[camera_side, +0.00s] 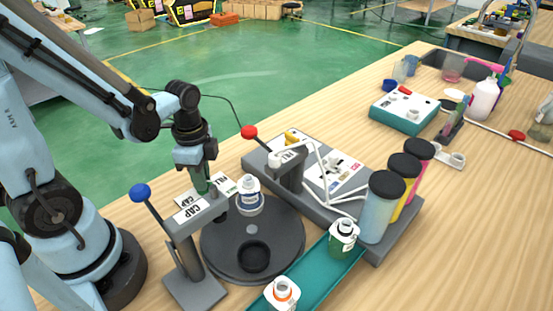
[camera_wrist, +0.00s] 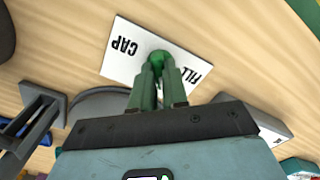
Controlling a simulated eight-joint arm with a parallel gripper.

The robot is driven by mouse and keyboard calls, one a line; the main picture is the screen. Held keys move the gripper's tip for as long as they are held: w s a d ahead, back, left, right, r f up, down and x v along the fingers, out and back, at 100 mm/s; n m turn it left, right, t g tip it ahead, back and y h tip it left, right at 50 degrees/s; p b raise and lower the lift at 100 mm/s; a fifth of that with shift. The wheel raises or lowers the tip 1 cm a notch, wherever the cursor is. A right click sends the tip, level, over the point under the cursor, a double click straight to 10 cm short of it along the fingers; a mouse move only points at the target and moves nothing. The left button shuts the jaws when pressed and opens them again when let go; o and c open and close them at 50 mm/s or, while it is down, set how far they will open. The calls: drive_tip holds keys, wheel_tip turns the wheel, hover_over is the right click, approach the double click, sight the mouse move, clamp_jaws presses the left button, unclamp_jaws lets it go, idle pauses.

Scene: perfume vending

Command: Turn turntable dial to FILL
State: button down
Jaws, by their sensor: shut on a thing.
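The turntable dial (camera_wrist: 160,57) is a small green knob on a white card (camera_wrist: 121,62) marked CAP on one side and FILL on the other. My gripper (camera_wrist: 160,85) has its green fingers shut on the knob, which they partly hide. I cannot tell which label the dial points to. In the side view my gripper (camera_side: 201,186) reaches down at the card (camera_side: 222,184), behind the CAP press. The dark round turntable (camera_side: 222,256) carries a white and blue bottle (camera_side: 249,196) upright near its back edge and a black empty-looking holder (camera_side: 254,257) near its front.
The CAP press (camera_side: 185,240) with a blue-knobbed lever stands close in front of my gripper. A red-knobbed lever (camera_side: 249,132) rises at the fill station. A teal tray (camera_side: 315,273) holds two bottles. Pink, yellow and blue cylinders (camera_side: 378,210) stand at right.

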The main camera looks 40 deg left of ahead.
drive_tip(key=n, duration=0.5)
drive_tip(key=shift+n, duration=0.3)
drive_tip(key=n, duration=0.4)
drive_tip(key=shift+n, duration=0.3)
drive_tip(key=c, duration=1.1)
unclamp_jaws()
drive_tip(key=shift+c, duration=0.2)
wheel_tip(320, 180, up, 12)
